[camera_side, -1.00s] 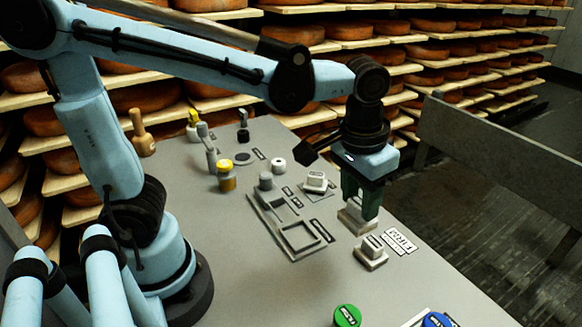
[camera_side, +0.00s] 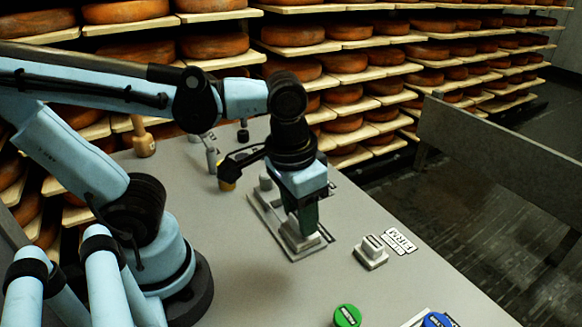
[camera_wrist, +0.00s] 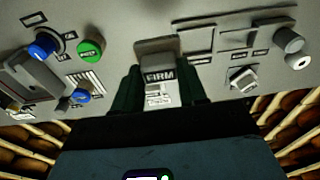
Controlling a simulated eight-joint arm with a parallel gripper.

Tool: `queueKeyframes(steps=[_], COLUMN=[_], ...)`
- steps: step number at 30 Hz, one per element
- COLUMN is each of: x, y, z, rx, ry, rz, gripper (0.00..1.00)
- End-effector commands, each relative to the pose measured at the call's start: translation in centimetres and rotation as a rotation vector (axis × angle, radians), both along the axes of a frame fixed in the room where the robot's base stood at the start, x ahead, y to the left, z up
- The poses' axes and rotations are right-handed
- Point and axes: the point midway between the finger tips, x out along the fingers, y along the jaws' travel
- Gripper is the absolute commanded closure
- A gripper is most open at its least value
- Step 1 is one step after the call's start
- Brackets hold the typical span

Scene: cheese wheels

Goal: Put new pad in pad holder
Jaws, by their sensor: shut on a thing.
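My gripper (camera_side: 303,215) points down and is shut on a grey pad (camera_side: 298,241), its fingers on either side of the handle. In the wrist view the held pad (camera_wrist: 158,62) shows the word FIRM between the two dark fingers. In the side view the pad is at the front compartment of the grey pad holder (camera_side: 266,226). I cannot tell whether it is seated or just above. The wrist view shows an open square frame (camera_wrist: 196,42) to the right of the pad. A second grey pad with a handle (camera_side: 371,253) stands on the table to the right.
A printed label (camera_side: 399,241) lies behind the second pad. A green round piece (camera_side: 347,316) and a blue one (camera_side: 437,320) are at the front edge. A white-topped piece (camera_wrist: 243,78) and a grey cylinder (camera_wrist: 290,42) show in the wrist view. The table's front middle is clear.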

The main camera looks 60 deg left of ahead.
Motion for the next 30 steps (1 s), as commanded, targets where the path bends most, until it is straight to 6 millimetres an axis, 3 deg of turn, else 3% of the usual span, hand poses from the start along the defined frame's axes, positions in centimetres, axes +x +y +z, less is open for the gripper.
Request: queueKeyframes(steps=[12, 22, 30], x=[3.6, 4.2, 4.2], y=[5.9, 7.0, 7.0], z=[-4.1, -5.4, -8.1], rx=[0.000, -0.001, 0.000], ry=[-0.001, 0.000, -0.001], rz=[0.004, -0.002, -0.001], gripper=[0.89, 0.89, 0.89])
